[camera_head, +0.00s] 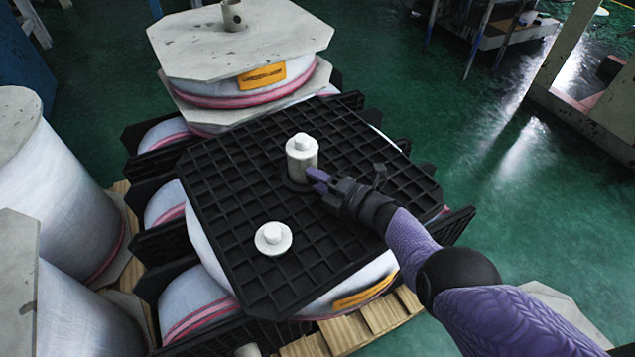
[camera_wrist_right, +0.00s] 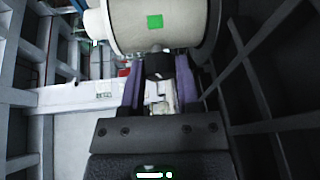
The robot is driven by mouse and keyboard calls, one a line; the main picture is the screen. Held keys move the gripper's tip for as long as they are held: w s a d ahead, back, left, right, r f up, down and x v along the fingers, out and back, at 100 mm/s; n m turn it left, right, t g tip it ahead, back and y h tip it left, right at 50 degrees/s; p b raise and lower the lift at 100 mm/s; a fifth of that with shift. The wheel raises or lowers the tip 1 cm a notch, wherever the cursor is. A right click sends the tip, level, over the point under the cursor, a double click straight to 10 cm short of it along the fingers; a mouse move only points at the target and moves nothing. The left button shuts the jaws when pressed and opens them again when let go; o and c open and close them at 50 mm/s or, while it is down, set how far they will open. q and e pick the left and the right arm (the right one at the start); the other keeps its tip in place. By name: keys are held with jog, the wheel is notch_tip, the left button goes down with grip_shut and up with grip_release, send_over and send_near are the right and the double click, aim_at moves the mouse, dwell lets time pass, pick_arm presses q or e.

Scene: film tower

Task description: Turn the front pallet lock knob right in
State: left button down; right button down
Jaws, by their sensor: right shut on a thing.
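Two white lock knobs stand on the black grid pallet (camera_head: 232,197). The farther lock knob (camera_head: 302,155) stands tall, and the nearer lock knob (camera_head: 273,238) sits low, close to the pallet. My right gripper (camera_head: 317,178) reaches in from the right, low against the taller knob. In the right wrist view the taller knob (camera_wrist_right: 158,22) is a pale cylinder with a green square. There the purple fingers of my right gripper (camera_wrist_right: 160,75) are shut on a dark stub at the knob's side. My left gripper is out of view.
White wrapped rolls lie under the black pallet on a wooden pallet (camera_head: 345,330). Behind it is another stack with a grey octagonal top board (camera_head: 235,40). More wrapped rolls (camera_head: 60,185) stand at the left. Green floor (camera_head: 530,210) is open at the right.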

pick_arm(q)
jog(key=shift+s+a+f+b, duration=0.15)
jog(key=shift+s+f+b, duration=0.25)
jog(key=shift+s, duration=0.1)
pick_arm(e)
jog(key=shift+f+m+y, duration=0.1)
jog(key=shift+m+y, duration=0.2)
jog(key=shift+m, duration=0.4)
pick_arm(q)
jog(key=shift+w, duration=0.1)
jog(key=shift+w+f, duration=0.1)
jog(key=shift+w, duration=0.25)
pick_arm(e)
jog(key=shift+c, duration=1.7)
grip_release()
